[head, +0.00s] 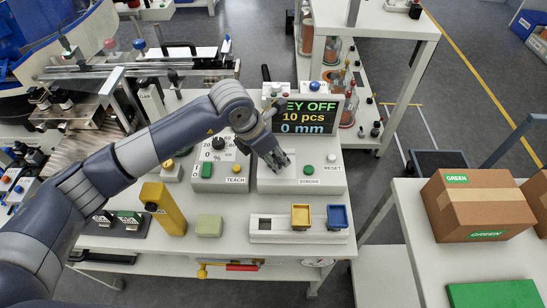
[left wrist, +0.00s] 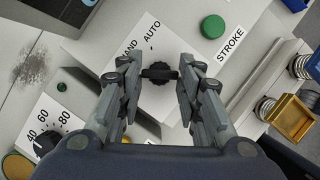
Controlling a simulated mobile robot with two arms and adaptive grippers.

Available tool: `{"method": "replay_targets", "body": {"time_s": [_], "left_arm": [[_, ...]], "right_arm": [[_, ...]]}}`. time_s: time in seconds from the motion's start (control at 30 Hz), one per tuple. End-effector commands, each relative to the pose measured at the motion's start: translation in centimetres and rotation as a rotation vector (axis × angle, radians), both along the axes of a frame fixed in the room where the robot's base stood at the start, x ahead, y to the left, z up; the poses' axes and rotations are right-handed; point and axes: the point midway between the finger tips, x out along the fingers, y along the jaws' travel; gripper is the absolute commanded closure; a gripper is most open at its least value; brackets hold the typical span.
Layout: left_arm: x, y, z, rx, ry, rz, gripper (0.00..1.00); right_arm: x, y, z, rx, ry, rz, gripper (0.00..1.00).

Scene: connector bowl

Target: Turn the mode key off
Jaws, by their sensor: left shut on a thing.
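The mode key (left wrist: 160,74) is a black key with a crosswise grip on a light panel plate, seen in the left wrist view. The labels AUTO and a partly covered "AND" are beside it. My left gripper (left wrist: 158,75) is shut on the key, with one finger at each end of its grip. In the head view my left gripper (head: 280,163) points down onto the grey STROKE control box (head: 333,183) and hides the key. The display (head: 315,115) reads "EY OFF", 10 pcs and 0 mm, its left edge covered by my arm. My right gripper is not in view.
A green button (head: 308,170) and a white RESET button (head: 331,158) are close on the right of the gripper. The TEACH box (head: 219,172) with a dial stands to the left. A yellow tray (head: 301,216) and a blue tray (head: 337,217) sit in front.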

Motion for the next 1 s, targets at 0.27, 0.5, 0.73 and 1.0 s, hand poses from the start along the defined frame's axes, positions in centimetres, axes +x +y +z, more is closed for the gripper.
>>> {"method": "replay_targets", "body": {"time_s": [0.27, 0.5, 0.73, 1.0], "left_arm": [[-0.1, -0.1, -0.1, 0.000, 0.000, 0.147, 0.91], [-0.1, -0.1, 0.0, 0.001, 0.000, 0.204, 0.91], [-0.1, -0.1, 0.0, 0.001, 0.001, 0.214, 0.91], [-0.1, -0.1, 0.0, 0.000, 0.001, 0.214, 0.53]], "right_arm": [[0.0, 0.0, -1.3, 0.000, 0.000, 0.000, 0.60], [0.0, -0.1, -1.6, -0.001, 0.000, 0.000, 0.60], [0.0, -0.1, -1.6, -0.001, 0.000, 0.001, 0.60], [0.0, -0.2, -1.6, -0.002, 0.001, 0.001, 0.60]]}}
